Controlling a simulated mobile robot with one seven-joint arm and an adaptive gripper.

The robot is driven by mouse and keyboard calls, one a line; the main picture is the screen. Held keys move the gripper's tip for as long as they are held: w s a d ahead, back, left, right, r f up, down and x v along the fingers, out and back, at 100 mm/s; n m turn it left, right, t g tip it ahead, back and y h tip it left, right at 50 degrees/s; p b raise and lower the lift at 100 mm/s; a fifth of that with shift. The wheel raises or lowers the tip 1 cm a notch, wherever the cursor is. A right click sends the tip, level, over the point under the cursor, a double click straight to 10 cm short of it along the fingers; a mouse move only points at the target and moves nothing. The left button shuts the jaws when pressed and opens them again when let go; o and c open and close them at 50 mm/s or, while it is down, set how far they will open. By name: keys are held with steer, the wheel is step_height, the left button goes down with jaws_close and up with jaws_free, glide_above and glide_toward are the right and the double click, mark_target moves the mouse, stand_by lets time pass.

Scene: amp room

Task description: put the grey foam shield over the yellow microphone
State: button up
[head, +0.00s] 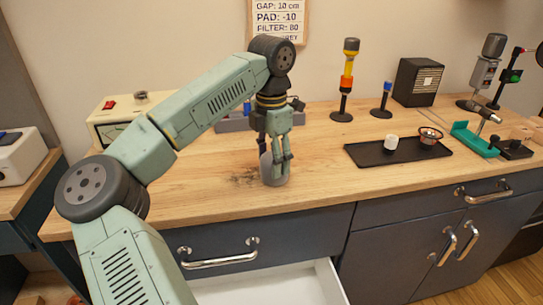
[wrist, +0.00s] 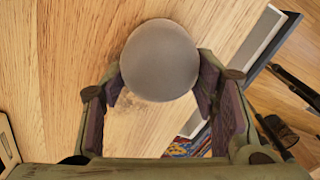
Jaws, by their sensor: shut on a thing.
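The grey foam shield (head: 274,170) is between the fingers of my gripper (head: 276,158), low over the front middle of the wooden counter. In the wrist view the shield (wrist: 160,60) shows as a smooth grey round shape at the fingertips of my gripper (wrist: 162,85), with a finger on each side. I cannot tell whether its underside touches the counter. The yellow microphone (head: 347,82) stands upright at the back of the counter, right of my gripper. It has a dark head, a yellow and orange body and a black round base. The shield is apart from it.
A small blue-banded stand (head: 383,101) is right of the microphone. A black tray (head: 370,155) with a white cup (head: 391,142) and a small bowl (head: 430,136) lies in front. A black box (head: 417,82) stands behind. A white drawer (head: 280,285) is open below the counter.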

mark_target(271, 157)
steer(key=shift+f, duration=0.1)
steer(key=shift+f, duration=0.15)
steer(key=o, duration=0.7)
steer(key=shift+o, duration=0.2)
step_height(271, 157, up, 13)
steer(key=shift+f+b, duration=0.2)
steer(key=shift+b, duration=0.25)
